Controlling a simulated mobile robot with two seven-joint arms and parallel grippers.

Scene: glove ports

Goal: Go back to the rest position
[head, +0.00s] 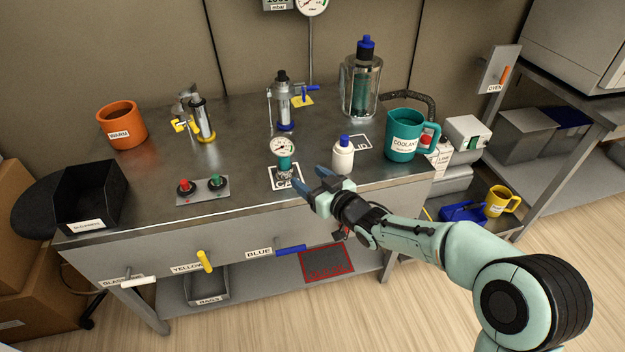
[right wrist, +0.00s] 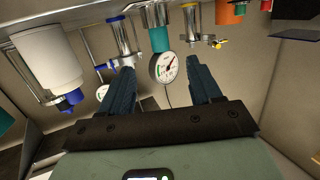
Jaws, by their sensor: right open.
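My right gripper (head: 318,192) is over the front edge of the steel bench (head: 240,184), close to a gauge with a teal body (head: 285,163) and a white bottle with a blue cap (head: 343,158). In the right wrist view its two dark fingers (right wrist: 158,88) are spread with nothing between them. The round gauge dial (right wrist: 163,67) shows beyond the fingertips, and the white bottle (right wrist: 48,58) is at the left. The right arm comes in from the lower right. My left gripper is not in view.
A teal coolant jug (head: 404,137) stands right of the bottle. A red and green button box (head: 202,190), a black bin (head: 88,196) and an orange pot (head: 121,125) are to the left. Valve handles, including a blue one (head: 291,250), stick out of the bench front.

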